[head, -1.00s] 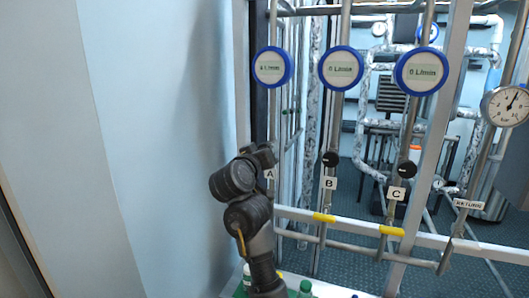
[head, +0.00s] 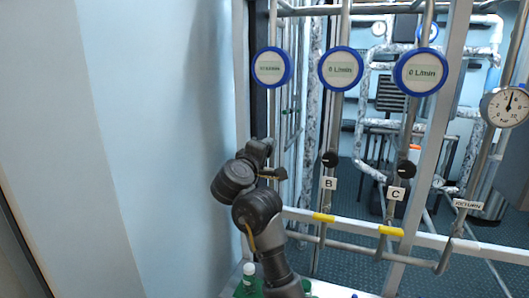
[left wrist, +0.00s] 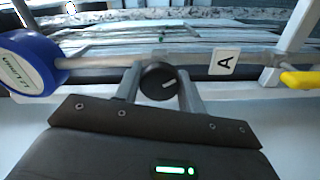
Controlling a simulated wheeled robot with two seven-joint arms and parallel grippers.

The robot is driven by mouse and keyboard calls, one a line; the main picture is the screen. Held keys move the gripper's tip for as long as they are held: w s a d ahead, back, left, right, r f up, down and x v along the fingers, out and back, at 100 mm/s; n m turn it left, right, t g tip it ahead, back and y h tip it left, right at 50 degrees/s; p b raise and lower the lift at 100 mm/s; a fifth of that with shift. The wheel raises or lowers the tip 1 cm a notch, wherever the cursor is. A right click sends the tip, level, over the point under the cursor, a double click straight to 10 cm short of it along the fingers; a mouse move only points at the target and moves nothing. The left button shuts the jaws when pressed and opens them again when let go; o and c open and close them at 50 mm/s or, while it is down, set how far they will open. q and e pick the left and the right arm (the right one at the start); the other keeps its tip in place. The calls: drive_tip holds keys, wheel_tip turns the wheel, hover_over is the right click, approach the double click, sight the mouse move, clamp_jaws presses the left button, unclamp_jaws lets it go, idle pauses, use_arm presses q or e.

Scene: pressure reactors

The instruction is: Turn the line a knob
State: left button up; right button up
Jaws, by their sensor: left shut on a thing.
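The line A knob (left wrist: 158,83) is a round black knob with a white mark on a steel pipe, in the middle of the left wrist view. My left gripper (left wrist: 160,78) is shut on it, one finger on each side. The A label (left wrist: 224,62) is beside it. In the head view my left gripper (head: 268,160) is at the leftmost pipe and hides the knob and its label. The blue-rimmed line A flow display (head: 271,68) is above; its digits are blurred. It also shows in the left wrist view (left wrist: 25,65). My right gripper is not in view.
To the right are knob B (head: 330,159) and knob C (head: 406,169), with displays reading 0 L/min (head: 341,69). A return pressure gauge (head: 506,107) is at the far right. A pale wall (head: 150,150) is left.

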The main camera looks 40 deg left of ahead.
use_arm(q)
drive_tip(key=shift+n, duration=0.8)
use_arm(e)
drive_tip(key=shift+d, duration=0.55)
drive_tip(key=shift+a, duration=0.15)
use_arm(q)
drive_tip(key=o, duration=1)
drive_tip(key=shift+c, duration=0.2)
drive_tip(key=p+v, duration=0.4)
drive_tip(key=v, duration=0.3)
drive_tip(key=shift+s, duration=0.2)
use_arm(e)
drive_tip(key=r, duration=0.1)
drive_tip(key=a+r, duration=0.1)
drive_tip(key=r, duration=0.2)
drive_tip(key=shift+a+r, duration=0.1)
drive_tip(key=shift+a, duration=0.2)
